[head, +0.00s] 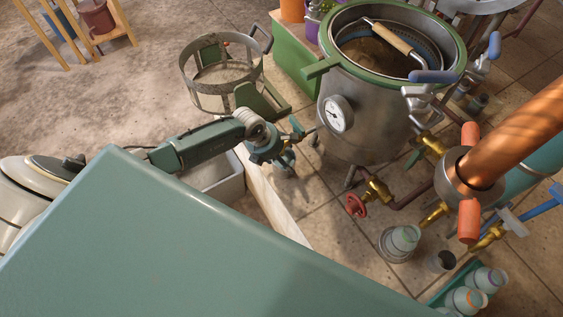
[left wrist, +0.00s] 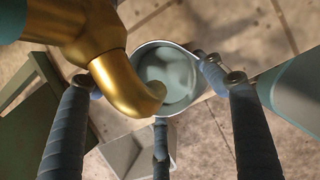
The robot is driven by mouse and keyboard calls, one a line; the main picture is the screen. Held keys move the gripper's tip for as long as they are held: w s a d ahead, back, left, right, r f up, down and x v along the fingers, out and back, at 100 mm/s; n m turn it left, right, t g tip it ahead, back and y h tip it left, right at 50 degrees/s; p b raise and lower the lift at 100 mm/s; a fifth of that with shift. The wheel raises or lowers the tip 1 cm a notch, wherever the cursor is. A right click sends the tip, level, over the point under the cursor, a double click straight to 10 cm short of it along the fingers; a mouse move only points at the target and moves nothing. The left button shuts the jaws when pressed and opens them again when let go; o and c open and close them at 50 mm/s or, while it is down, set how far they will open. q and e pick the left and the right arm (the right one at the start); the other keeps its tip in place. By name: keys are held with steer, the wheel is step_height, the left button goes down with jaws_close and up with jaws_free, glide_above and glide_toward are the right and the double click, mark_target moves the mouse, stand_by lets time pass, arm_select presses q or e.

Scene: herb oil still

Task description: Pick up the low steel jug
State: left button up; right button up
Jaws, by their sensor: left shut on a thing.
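The low steel jug (left wrist: 170,72), round and open with a pale grey inside, shows from above in the left wrist view. My left gripper (left wrist: 172,98) has its dark fingers around the jug's rim and is shut on it. In the head view my left gripper (head: 280,157) is beside the wooden board, left of the big steel still. There the jug is mostly hidden by the gripper. A bent brass piece (left wrist: 125,75) covers the jug's left part in the left wrist view. My right gripper is not in view.
The steel still (head: 365,130) with a gauge stands to the right. A red valve wheel (head: 356,205) and a steel cup (head: 394,250) are low beside it. A round metal frame (head: 205,98) stands behind. A white bin (head: 228,178) is close by. Open floor lies at upper left.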

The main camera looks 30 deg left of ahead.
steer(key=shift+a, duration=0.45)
arm_select(q)
steer(key=shift+w+r, duration=0.1)
steer(key=shift+r, duration=0.05)
